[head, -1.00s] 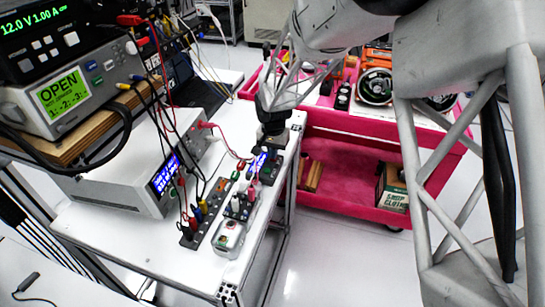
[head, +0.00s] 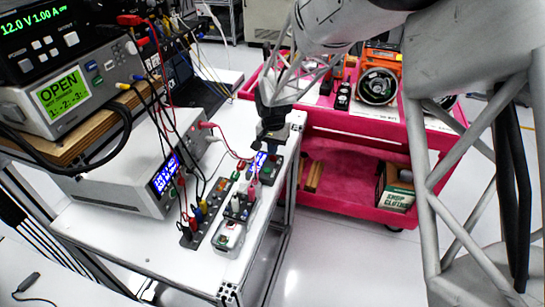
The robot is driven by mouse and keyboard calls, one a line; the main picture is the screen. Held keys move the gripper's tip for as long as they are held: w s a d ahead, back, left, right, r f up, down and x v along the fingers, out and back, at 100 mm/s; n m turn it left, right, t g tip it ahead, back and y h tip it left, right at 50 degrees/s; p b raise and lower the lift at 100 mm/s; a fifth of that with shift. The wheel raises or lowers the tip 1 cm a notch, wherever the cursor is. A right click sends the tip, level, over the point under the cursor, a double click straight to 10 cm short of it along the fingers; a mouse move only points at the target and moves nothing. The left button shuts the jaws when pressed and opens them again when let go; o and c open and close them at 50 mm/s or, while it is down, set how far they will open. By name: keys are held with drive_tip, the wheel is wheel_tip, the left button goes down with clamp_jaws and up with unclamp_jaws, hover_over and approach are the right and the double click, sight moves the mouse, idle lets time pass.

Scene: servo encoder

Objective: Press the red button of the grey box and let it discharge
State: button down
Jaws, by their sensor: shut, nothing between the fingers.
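My gripper (head: 270,142) is shut and empty in the head view. It points down over the far right end of the white table, at a dark grey box (head: 277,165) beside a small blue-lit display (head: 259,161). The gripper hides part of the box, and I cannot tell whether its tip touches it. I cannot make out the red button; it is hidden or too small. A light grey box (head: 228,239) with a clear top lies nearer on the table, apart from the gripper.
Terminal strips (head: 207,213) with coloured plugs and wires stand left of the gripper. A white bench instrument (head: 135,165) and stacked supplies (head: 65,90) fill the left side. A pink cart (head: 340,125) stands beyond the table. The front of the white table (head: 130,240) is clear.

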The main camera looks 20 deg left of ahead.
wheel_tip(320, 180, up, 8)
drive_tip(key=shift+f, duration=0.25)
idle(0.6)
drive_tip(key=w+a+r, duration=0.5)
drive_tip(key=w+r, duration=0.2)
drive_tip(key=w, duration=0.1)
drive_tip(key=shift+w+a, duration=0.2)
drive_tip(key=shift+w, duration=0.05)
drive_tip(key=shift+d, duration=0.1)
idle(0.5)
